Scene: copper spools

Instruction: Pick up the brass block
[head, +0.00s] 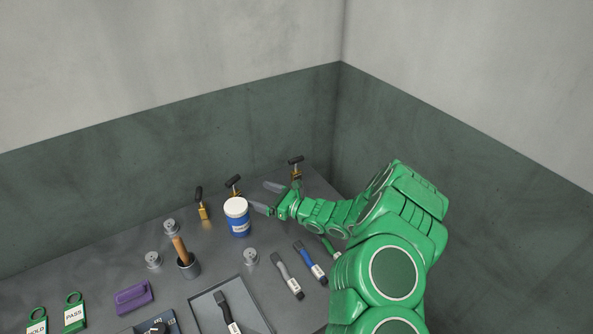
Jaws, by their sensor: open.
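Three small brass blocks with black T-shaped handles stand at the back of the table. The left brass block (204,213) is nearest to the blue jar's left side. The middle brass block (236,193) is partly hidden behind the blue jar. The right brass block (296,175) stands just beyond my gripper's base. Which one the task means I cannot tell. My gripper (260,196) is open, its two grey fingers pointing left towards the middle block. No block is seen between the fingers.
A blue jar with a white lid (238,222) stands close to the lower finger. Walls meet behind.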

